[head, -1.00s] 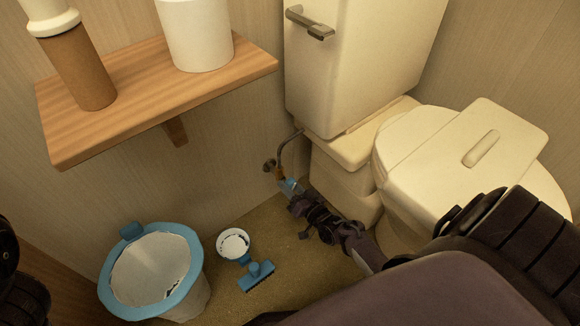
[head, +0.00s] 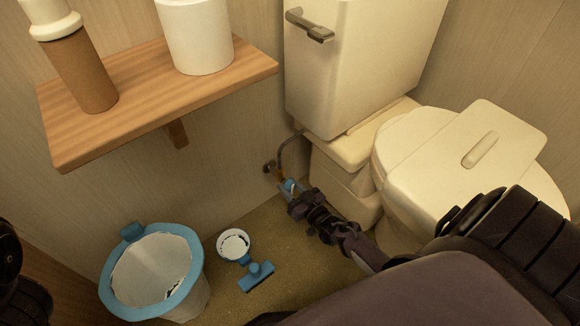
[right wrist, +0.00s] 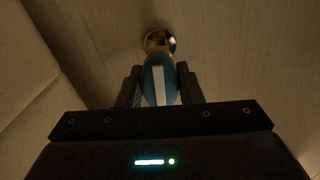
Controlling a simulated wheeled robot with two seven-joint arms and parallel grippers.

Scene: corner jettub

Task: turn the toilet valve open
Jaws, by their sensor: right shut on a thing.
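The toilet valve sits low on the wall beside the toilet, with a metal wall fitting (head: 268,167) and a blue handle (head: 289,187). A thin pipe (head: 284,148) curves up from it toward the tank. My right gripper (head: 291,190) reaches down to the valve and is shut on the blue handle. In the right wrist view, the handle (right wrist: 158,82), blue with a white stripe, lies between the two dark fingers of my right gripper (right wrist: 160,88), with the round metal fitting (right wrist: 159,42) behind it. My left gripper is out of view; only a dark part of my left arm shows at the left edge.
The toilet (head: 400,160) stands right of the valve, its tank lever (head: 310,25) high up. A wooden shelf (head: 130,110) juts out at upper left. A blue-rimmed bin (head: 190,290) and a blue brush (head: 257,276) with a cup (head: 234,244) stand on the floor.

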